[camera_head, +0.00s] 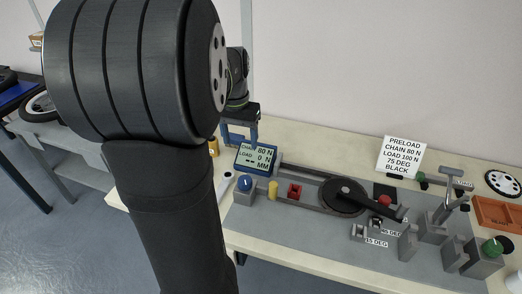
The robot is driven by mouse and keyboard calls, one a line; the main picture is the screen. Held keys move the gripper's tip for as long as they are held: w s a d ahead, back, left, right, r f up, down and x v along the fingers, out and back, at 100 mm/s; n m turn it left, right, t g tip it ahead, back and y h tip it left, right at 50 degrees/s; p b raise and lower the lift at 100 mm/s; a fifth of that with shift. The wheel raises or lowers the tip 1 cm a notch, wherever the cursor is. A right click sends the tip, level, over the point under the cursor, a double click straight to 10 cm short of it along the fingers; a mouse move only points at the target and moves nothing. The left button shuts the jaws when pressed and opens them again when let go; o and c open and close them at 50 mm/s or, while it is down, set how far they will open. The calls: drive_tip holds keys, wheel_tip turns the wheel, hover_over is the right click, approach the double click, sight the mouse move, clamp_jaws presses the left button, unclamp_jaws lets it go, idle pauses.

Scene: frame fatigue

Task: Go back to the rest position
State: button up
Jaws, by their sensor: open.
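My arm fills the left and centre of the head view. My gripper (239,138) shows just right of the arm, above the back left of the bench, with its blue fingers pointing down. It is open, and I see nothing between the fingers. Below it in the picture is a display (257,159) reading chain 80 N and load 0 N. Part of the gripper's mount is hidden behind my arm.
A grey mat (290,228) on the workbench carries a crank with a black disc (343,197), a blue knob (245,182), a red block (294,191) and several grey stands. A preload sign (402,156) stands behind. An orange tray (493,211) is at the right.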

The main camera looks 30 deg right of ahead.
idle(0.3)
drive_tip(key=f+m, duration=0.1)
drive_tip(key=f, duration=0.1)
drive_tip(key=f+m, duration=0.2)
drive_tip(key=f, duration=0.1)
drive_tip(key=f+m, duration=0.2)
drive_tip(key=shift+s+f, duration=0.2)
drive_tip(key=shift+s, duration=0.05)
idle(0.4)
